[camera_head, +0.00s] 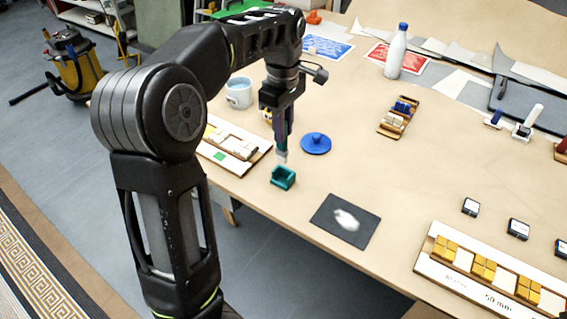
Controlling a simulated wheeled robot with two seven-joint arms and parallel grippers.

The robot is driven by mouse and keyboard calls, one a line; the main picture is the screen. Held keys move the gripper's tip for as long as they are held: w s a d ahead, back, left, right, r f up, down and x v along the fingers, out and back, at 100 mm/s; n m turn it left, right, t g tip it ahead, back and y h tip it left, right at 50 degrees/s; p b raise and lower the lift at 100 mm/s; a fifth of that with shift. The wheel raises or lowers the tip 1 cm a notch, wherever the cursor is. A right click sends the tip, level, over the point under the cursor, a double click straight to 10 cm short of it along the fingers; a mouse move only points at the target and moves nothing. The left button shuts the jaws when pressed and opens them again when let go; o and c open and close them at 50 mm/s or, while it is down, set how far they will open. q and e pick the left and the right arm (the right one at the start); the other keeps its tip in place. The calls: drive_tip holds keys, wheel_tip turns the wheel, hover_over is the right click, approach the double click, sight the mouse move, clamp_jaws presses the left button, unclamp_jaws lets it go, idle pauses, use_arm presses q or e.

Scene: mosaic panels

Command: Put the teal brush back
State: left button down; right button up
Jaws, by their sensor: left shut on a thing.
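My left gripper (281,140) points down over the near left part of the table and is shut on the teal brush (282,157). Only a small part of the brush shows below the fingers, with a pale lower end; the rest is hidden by the gripper. A small teal block-shaped holder (283,179) with an open top stands on the table just below the brush. From this angle I cannot tell whether the brush's tip touches the holder. My right gripper is not in view.
A blue round knobbed disc (316,144) lies right of the holder, and a black mat with a white smear (345,221) is nearer. A panel with tiles (233,146) lies left, a mug (239,93) behind it. A white bottle (395,51) stands farther back.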

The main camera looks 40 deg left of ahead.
sight(283, 152)
use_arm(q)
wheel_tip(283, 152, down, 3)
drive_tip(key=shift+p, duration=0.3)
drive_tip(key=shift+f, duration=0.45)
drive_tip(key=shift+f, duration=1.85)
drive_tip(key=c, duration=1.3)
unclamp_jaws()
